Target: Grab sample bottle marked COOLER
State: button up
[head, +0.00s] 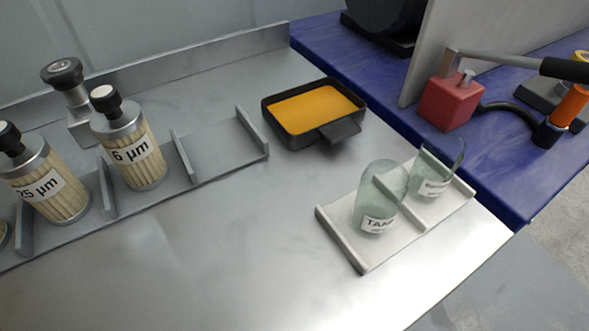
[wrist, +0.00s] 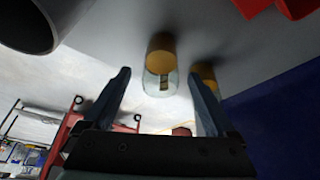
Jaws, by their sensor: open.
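Two clear glass sample bottles stand in a pale two-place rack (head: 340,238) at the right of the metal table in the head view. The nearer bottle (head: 372,190) has a label that seems to begin "TAN". The farther bottle (head: 436,178) has a label too small to read surely; I cannot find the word COOLER. My gripper (wrist: 160,72) shows only in the wrist view, open, with nothing held. There, a glass bottle with an amber part (wrist: 160,55) appears between the fingers, beyond them. Another amber piece (wrist: 205,75) is partly hidden behind the right finger.
Filter bottles marked 6 µm (head: 132,150) and 25 µm (head: 48,190) stand in a grey rack (head: 228,160) at left. A black tray with orange inside (head: 310,108) lies behind. A red block with a lever (head: 448,100) stands on the blue bench. The front middle is clear.

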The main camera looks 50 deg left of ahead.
jog(key=shift+s+a+f, duration=0.1)
jog(key=shift+s+f, duration=0.05)
jog(key=shift+f, duration=0.15)
jog(key=shift+b+x, duration=0.8)
jog(key=shift+x, duration=0.05)
jog(key=b+x, duration=0.2)
jog(key=x, duration=0.3)
jog(key=shift+w, duration=0.25)
jog(key=c, duration=1.4)
